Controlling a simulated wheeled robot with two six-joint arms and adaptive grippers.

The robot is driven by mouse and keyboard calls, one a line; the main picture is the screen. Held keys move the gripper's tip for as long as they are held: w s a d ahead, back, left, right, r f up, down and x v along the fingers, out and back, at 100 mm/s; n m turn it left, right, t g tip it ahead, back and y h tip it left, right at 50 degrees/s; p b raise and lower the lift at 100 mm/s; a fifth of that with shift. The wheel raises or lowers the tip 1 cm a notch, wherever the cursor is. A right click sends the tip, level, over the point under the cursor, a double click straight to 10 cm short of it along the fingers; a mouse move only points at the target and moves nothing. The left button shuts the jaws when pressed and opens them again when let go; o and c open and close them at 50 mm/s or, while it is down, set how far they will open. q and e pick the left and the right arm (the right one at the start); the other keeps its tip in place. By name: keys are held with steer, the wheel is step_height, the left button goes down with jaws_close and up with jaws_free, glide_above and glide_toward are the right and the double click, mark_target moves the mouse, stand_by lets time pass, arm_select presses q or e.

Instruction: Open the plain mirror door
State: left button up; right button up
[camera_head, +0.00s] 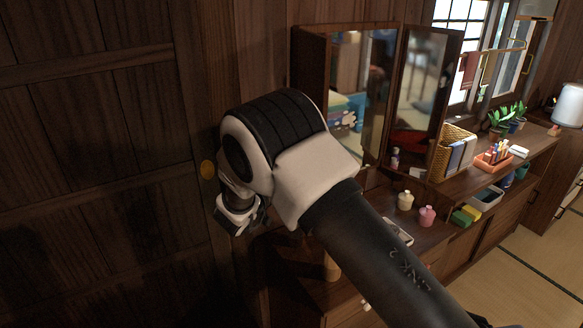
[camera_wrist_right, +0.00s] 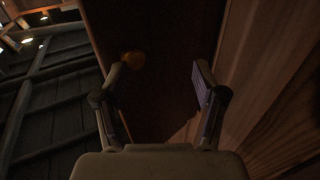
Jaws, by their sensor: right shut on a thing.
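A dark wooden dresser top carries a mirror with two visible panels: a wider mirror panel (camera_head: 365,85) and a narrower mirror panel (camera_head: 420,85) angled to its right. Whether this panel is the plain mirror door I cannot tell. My left gripper is out of view.
My right arm crosses in front of the dresser. On its top stand a cream bottle (camera_head: 405,200), a pink bottle (camera_head: 427,215), a wicker basket (camera_head: 440,160) and an orange tray of pens (camera_head: 482,163). Tatami floor (camera_head: 530,255) is clear at the lower right.

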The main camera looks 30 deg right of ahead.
steer(key=shift+f, duration=0.15)
step_height(320, 180, up, 10)
stand_by(0.4)
stand_by(0.3)
